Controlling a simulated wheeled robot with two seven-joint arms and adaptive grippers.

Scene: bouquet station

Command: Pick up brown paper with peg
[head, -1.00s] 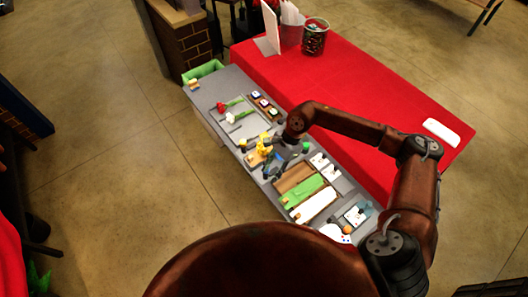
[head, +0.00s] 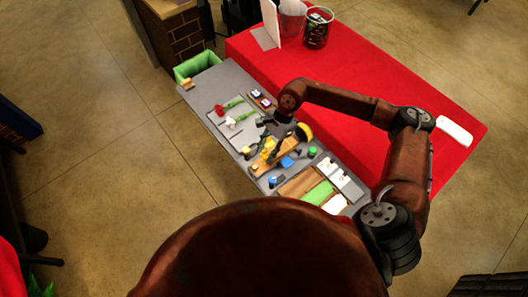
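The brown paper (head: 298,184) lies flat on the grey station table, beside the green paper (head: 319,194) and the white paper (head: 336,203). Its lower end is close to my own body's edge, and I cannot make out its peg. My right gripper (head: 274,148) hangs over the wooden tray with the yellow items, up and left of the brown paper and apart from it. It looks empty, but its fingers are too small and dark to tell how far apart they are. My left gripper is not in view.
A wooden tray (head: 259,169) with yellow, blue and green items lies beside the papers. Red and white flowers lie on a light tray (head: 233,110) farther left. White cards (head: 339,174) sit right of the papers. A red-covered table (head: 350,83) stands behind; a green bin (head: 197,66) is at the far end.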

